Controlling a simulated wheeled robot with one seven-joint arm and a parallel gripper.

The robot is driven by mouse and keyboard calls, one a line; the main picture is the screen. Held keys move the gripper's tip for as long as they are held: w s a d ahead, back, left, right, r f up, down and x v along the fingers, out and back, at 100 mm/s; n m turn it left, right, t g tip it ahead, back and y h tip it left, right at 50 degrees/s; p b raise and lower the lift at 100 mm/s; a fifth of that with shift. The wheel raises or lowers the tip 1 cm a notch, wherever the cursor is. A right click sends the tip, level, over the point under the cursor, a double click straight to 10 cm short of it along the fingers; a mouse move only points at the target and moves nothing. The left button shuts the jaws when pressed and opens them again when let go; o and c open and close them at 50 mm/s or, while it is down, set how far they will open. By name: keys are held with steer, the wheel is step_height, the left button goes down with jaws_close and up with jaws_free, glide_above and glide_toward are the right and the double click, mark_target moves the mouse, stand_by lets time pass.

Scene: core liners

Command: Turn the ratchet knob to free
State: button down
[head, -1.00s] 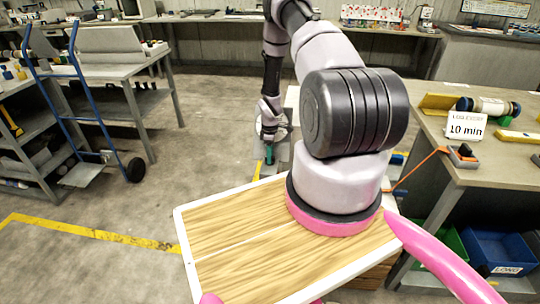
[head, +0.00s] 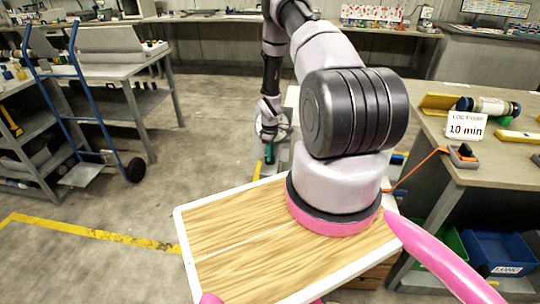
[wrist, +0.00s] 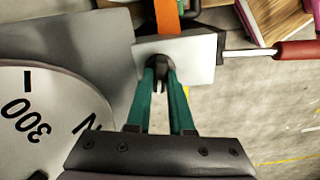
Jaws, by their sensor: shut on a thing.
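In the wrist view, the two green fingers of my gripper (wrist: 160,82) are shut on a small dark knob (wrist: 158,69). The knob is on the face of a pale grey ratchet block (wrist: 196,58), and the fingertips partly hide it. Its marking or setting cannot be read. An orange strap (wrist: 166,16) meets the block from above. A metal shaft with a red handle (wrist: 296,52) sticks out of the block to the right. In the head view, my gripper (head: 269,152) is small and low beyond the wooden top, and the knob cannot be made out.
A pale dial (wrist: 38,115) marked 300 and N lies left of my gripper. A wooden-topped surface (head: 225,235) fills the near foreground. A workbench (head: 450,150) with a 10 min sign (head: 466,126) stands at right, a blue hand truck (head: 85,110) at left.

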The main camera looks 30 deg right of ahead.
steer(key=m, duration=1.1)
steer(key=shift+m, duration=2.1)
steer(key=c, duration=0.8)
jaws_free()
step_height(320, 180, up, 11)
steer(key=shift+f, duration=0.1)
